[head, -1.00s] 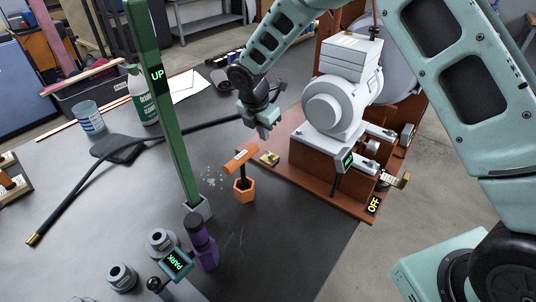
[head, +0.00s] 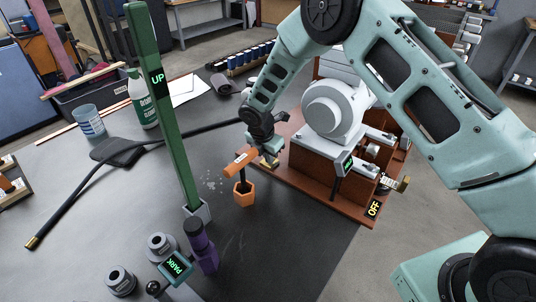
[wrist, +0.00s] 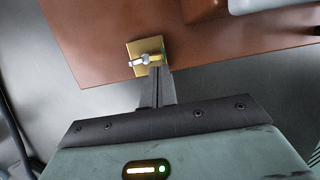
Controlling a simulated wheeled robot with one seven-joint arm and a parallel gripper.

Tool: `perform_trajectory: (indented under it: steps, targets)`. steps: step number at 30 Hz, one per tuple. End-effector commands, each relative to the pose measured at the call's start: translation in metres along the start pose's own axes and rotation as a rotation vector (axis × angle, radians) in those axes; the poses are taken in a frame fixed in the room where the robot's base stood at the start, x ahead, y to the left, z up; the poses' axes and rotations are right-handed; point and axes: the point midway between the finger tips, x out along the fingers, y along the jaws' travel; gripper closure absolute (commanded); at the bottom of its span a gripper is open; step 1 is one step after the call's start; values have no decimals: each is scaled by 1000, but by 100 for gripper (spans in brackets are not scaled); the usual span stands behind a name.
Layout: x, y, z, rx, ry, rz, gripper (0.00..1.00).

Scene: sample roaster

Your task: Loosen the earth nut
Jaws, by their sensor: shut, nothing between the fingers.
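The earth nut (wrist: 145,59) is a small silvery piece on a square brass plate (wrist: 136,48) at the edge of the red-brown base board, in the wrist view. My gripper (wrist: 156,72) is shut and empty, its fingertips over the plate's near edge, just beside the nut. I cannot tell whether they touch it. In the head view my gripper (head: 269,150) is low over the board's left corner, and the plate (head: 268,162) shows below it, partly hidden. The nut is too small to make out there.
An orange T-handled tool (head: 240,163) stands in an orange hexagonal holder (head: 244,196) close to my gripper. A green post (head: 176,120) marked UP stands left. The grey machine (head: 333,108) is right, on the base board (head: 320,205).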

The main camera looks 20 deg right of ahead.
Motion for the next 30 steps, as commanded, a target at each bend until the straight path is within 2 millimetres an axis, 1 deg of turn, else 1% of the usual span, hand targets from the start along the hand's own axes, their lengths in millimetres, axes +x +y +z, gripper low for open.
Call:
perform_trajectory:
  steps: [7,30]
  targets:
    - [-1,0,0,-7,0,2,100]
    - [-1,-4,2,-143,1,35,100]
